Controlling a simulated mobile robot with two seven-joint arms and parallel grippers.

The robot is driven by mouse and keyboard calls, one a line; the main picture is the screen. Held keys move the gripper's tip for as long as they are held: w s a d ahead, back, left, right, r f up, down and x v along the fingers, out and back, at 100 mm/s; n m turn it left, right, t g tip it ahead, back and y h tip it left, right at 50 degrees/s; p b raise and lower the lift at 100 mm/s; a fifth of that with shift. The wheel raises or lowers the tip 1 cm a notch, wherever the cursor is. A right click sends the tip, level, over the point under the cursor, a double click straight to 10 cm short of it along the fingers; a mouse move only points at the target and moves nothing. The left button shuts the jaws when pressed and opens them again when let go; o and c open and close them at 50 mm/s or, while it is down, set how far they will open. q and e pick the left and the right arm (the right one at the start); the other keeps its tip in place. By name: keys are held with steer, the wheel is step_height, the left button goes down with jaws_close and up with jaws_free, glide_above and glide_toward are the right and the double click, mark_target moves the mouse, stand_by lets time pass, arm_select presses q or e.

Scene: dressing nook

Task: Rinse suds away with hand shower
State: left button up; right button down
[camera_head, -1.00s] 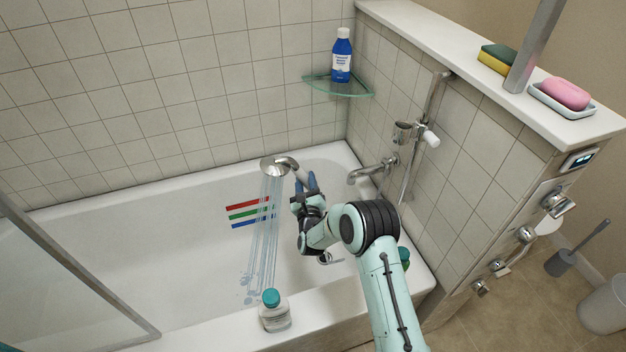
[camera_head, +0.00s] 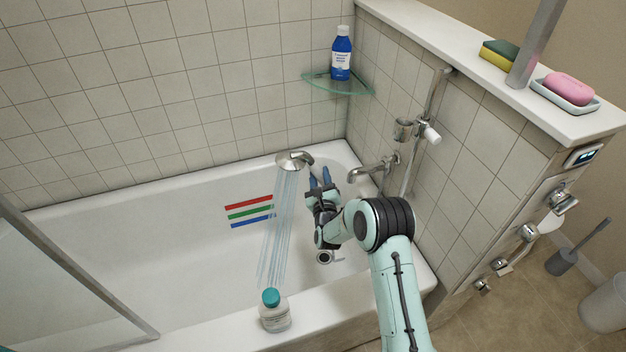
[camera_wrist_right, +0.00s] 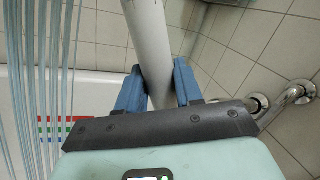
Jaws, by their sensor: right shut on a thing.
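The hand shower (camera_head: 292,160) is held up over the bathtub (camera_head: 150,232), with water streaming down from its head into the tub. My right gripper (camera_head: 320,178) is shut on its handle; in the right wrist view the two blue fingers press on the pale handle (camera_wrist_right: 150,45). The water streams (camera_head: 279,225) fall just right of the red, green and blue stripes (camera_head: 250,211) on the tub's far inner wall, which also show in the wrist view (camera_wrist_right: 58,128). I see no clear suds in the tub. My left gripper is out of view.
A teal-capped bottle (camera_head: 273,312) stands on the tub's front rim. A tub spout (camera_head: 368,170) and the shower holder (camera_head: 404,130) are on the right wall. A blue bottle (camera_head: 341,55) stands on the glass corner shelf (camera_head: 338,86). A glass screen borders the left.

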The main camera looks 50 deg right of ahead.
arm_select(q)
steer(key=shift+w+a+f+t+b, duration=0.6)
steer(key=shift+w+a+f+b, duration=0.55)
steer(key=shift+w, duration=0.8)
arm_select(e)
steer(key=shift+s+d, duration=3.75)
steer(key=shift+d, duration=3.1)
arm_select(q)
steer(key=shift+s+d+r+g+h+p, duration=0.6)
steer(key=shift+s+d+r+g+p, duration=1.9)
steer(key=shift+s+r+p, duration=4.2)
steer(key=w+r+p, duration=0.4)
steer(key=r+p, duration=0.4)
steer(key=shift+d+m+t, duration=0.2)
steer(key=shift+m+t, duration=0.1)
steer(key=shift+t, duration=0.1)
arm_select(e)
steer(key=a+r+m, duration=0.1)
steer(key=a+r, duration=0.5)
steer(key=r, duration=0.8)
steer(key=a+r+m, duration=0.2)
steer(key=a+r, duration=0.4)
steer(key=r, duration=0.9)
steer(key=a+r+m+g, duration=0.1)
steer(key=a+r, duration=0.6)
steer(key=r, duration=0.7)
steer(key=shift+s+r+m, duration=0.3)
steer(key=shift+m, duration=0.3)
